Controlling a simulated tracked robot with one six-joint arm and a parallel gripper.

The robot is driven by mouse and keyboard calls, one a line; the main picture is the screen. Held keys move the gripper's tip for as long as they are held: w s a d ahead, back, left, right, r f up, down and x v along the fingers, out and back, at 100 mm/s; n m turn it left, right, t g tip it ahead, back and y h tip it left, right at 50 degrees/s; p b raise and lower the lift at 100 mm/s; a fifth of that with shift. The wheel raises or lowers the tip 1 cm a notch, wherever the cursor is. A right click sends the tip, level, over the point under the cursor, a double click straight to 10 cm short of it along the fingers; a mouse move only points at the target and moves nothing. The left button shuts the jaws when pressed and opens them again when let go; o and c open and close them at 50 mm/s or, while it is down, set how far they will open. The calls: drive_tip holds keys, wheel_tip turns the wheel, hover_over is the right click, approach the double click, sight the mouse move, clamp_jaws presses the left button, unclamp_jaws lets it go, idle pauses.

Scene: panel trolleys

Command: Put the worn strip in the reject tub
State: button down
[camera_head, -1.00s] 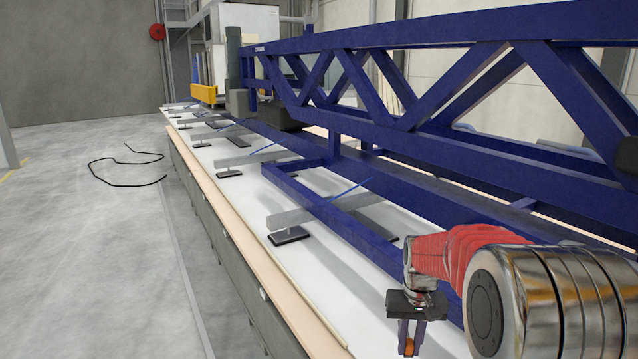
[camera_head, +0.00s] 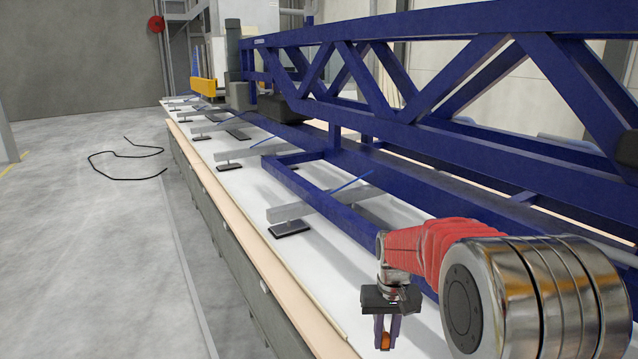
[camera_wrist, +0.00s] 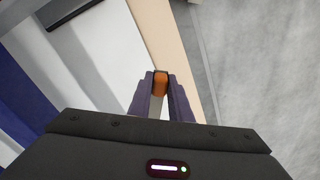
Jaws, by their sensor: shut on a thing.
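My gripper (camera_head: 385,341) hangs fingers-down over the near front part of the long white bench, at the bottom of the head view. Its dark purple fingers are shut on a small orange piece (camera_wrist: 160,84), seen at the fingertips in the wrist view. The orange piece also shows in the head view (camera_head: 385,342). Only its end is visible, so I cannot tell whether it is the worn strip. In the wrist view the fingertips lie over the bench near its tan edge. I see no tub that I can identify as the reject tub.
The long bench (camera_head: 262,212) has a tan front edge (camera_head: 235,226) and several grey arms with dark pads (camera_head: 289,228). A blue truss frame (camera_head: 420,115) runs above it, close to my arm. A black cable (camera_head: 125,155) lies on the open grey floor at left.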

drive_tip(key=shift+r, duration=1.6)
drive_tip(key=shift+f, duration=0.1)
